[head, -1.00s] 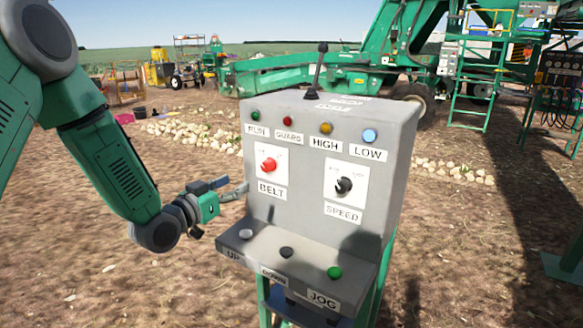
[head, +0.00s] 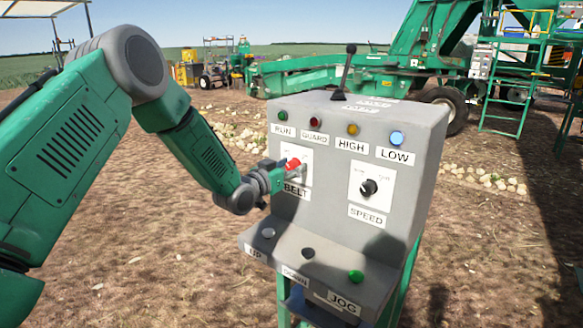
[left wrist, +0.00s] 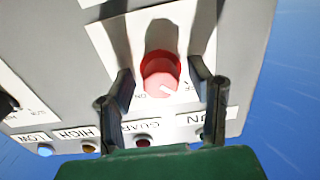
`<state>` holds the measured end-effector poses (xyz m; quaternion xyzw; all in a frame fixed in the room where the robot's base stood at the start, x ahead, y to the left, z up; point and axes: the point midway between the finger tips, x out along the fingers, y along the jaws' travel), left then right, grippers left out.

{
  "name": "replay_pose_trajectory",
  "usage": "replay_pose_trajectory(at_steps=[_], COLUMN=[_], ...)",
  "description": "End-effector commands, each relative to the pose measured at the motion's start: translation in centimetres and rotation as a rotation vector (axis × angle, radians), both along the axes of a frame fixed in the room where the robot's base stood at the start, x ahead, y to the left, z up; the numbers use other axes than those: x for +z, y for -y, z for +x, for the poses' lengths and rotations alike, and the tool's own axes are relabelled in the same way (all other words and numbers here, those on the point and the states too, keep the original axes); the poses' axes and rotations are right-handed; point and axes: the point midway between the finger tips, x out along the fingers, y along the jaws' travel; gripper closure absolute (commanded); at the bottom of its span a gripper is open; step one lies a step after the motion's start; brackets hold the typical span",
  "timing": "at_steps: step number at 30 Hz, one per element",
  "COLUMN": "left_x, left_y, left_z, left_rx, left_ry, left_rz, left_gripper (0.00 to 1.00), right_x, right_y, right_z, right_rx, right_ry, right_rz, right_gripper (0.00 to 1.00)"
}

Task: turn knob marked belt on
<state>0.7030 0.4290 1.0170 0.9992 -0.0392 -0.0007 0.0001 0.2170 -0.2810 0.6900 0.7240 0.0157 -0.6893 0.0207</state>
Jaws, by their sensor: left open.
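The red belt knob (head: 293,165) sits on a white plate above the BELT label (head: 297,191) on the grey control box (head: 330,205). In the left wrist view the red knob (left wrist: 161,75) shows between my two open fingers, with a white pointer line on its face. My left gripper (head: 281,172) is right at the knob in the head view, partly covering its plate. In the left wrist view the left gripper (left wrist: 163,100) is open, with a finger on either side of the knob and visible gaps. My right gripper is not in view.
The black speed knob (head: 368,187) is to the right on the same face. Indicator lights run along the top, and a black lever (head: 345,70) stands on top. UP, DOWN and green JOG (head: 355,276) buttons are on the lower ledge. Green machinery (head: 400,70) stands behind.

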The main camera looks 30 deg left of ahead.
Motion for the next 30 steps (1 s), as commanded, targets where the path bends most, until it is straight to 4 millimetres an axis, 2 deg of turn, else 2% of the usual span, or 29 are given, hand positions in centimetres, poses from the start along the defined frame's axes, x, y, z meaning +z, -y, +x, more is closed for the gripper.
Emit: replay_pose_trajectory(at_steps=[4,5,6,9,20,30], left_x=[-0.06,-0.08,-0.08,-0.09,-0.13,-0.19], left_y=[-0.14,-0.17,-0.19,-0.19,-0.23,-0.14], left_z=[-0.02,-0.02,-0.03,-0.03,-0.03,-0.04], left_rx=[0.000,0.000,0.000,0.000,0.001,0.001], left_ry=[0.000,0.000,0.000,0.000,0.002,0.017], left_rz=[-0.001,-0.001,-0.001,-0.001,0.033,0.246], left_gripper=[0.53,0.56,0.70,1.00,1.00,1.00], right_x=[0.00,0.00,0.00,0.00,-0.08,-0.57], right_y=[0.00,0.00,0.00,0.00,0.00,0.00], right_z=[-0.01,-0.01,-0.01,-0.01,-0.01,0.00], right_rx=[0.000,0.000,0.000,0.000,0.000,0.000], right_ry=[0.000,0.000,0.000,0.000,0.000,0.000], right_rz=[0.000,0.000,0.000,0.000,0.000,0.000], right_gripper=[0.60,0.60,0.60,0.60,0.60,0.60])
